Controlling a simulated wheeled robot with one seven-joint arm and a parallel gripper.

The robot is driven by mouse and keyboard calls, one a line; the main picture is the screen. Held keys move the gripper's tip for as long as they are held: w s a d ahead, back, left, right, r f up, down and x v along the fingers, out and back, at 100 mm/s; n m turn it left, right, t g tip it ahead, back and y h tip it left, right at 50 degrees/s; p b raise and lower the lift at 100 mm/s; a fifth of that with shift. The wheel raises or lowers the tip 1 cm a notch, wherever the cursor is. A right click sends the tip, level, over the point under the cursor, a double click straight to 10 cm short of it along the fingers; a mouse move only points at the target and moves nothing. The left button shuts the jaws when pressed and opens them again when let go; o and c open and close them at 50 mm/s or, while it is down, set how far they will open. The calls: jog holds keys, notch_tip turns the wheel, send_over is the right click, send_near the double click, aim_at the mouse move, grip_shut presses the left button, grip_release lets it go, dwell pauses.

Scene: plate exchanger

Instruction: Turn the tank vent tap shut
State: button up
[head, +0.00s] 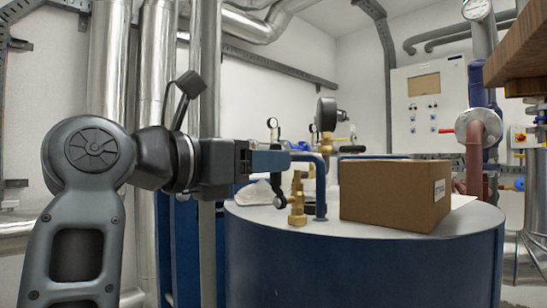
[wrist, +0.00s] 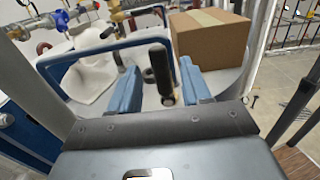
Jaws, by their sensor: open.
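The blue tank (head: 360,268) has a pale round top. A brass tap (head: 297,207) stands upright near its front edge, with a small dark end showing at its left side. My gripper (head: 287,160) reaches in from the left at about the height of the tap's top. In the wrist view my gripper (wrist: 160,85) is open, with its two blue fingers apart. A black handle (wrist: 160,70), apparently the tap's lever, stands between the fingers, closer to the right one. I cannot tell whether either finger touches it. The tap's brass body is not clear in the wrist view.
A blue bent rail (head: 321,190) rises from the tank top just behind the tap. A cardboard box (head: 385,195) sits to the right on the tank top. Gauges and brass fittings (head: 327,115) stand behind. A wooden board (head: 520,55) hangs in at upper right.

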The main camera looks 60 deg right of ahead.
jog(key=shift+x, duration=1.45)
jog(key=shift+c, duration=0.2)
grip_shut()
